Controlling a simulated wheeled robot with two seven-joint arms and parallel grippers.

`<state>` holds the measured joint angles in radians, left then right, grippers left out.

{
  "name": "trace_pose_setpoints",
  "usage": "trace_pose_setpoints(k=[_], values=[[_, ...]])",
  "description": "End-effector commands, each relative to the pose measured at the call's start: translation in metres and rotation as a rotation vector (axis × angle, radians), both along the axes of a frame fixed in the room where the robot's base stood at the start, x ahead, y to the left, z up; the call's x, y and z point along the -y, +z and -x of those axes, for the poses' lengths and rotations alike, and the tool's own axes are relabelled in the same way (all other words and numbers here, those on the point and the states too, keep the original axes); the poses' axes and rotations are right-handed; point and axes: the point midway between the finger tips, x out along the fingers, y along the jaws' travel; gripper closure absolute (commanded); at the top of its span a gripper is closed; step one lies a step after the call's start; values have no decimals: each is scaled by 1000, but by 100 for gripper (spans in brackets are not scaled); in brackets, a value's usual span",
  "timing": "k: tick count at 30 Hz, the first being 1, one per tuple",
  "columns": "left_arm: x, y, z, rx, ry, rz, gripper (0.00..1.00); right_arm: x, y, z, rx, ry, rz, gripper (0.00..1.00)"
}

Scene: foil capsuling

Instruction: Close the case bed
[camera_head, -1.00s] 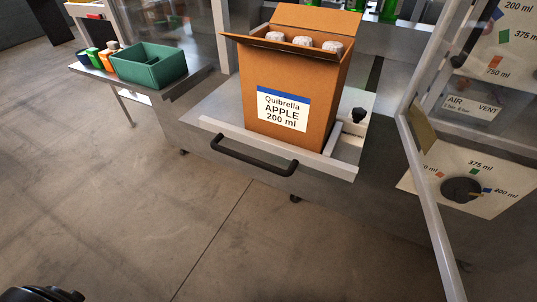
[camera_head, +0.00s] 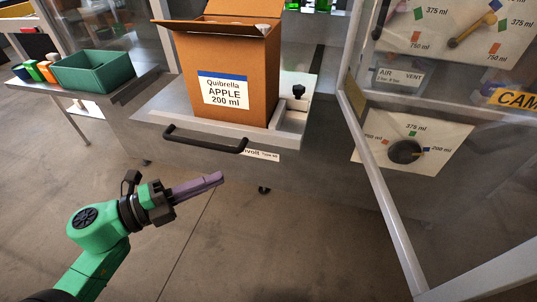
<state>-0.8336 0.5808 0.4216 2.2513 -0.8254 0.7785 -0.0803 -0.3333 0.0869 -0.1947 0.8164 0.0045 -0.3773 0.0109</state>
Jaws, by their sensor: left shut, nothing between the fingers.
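The case bed (camera_head: 190,125) is a grey pulled-out drawer tray at the front of the machine, with a black bar handle (camera_head: 204,140) along its front. A brown cardboard case (camera_head: 250,75) labelled "Quibrella APPLE 200 ml" stands upright on it, its top flaps open. My left gripper (camera_head: 221,178) is shut and empty, in front of and below the handle, apart from it and pointing right. My right gripper is not in view.
A framed clear door (camera_head: 385,200) stands open at the right, near a dial panel (camera_head: 410,145). The floor in front is clear.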

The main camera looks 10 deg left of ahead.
Motion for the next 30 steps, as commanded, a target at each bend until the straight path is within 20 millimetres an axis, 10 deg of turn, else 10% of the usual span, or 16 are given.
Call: trace_pose_setpoints(k=[15,30], values=[[74,3,-69,3,6,2,100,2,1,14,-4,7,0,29],[74,-1,-105,-5,7,6,100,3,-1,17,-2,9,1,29]])
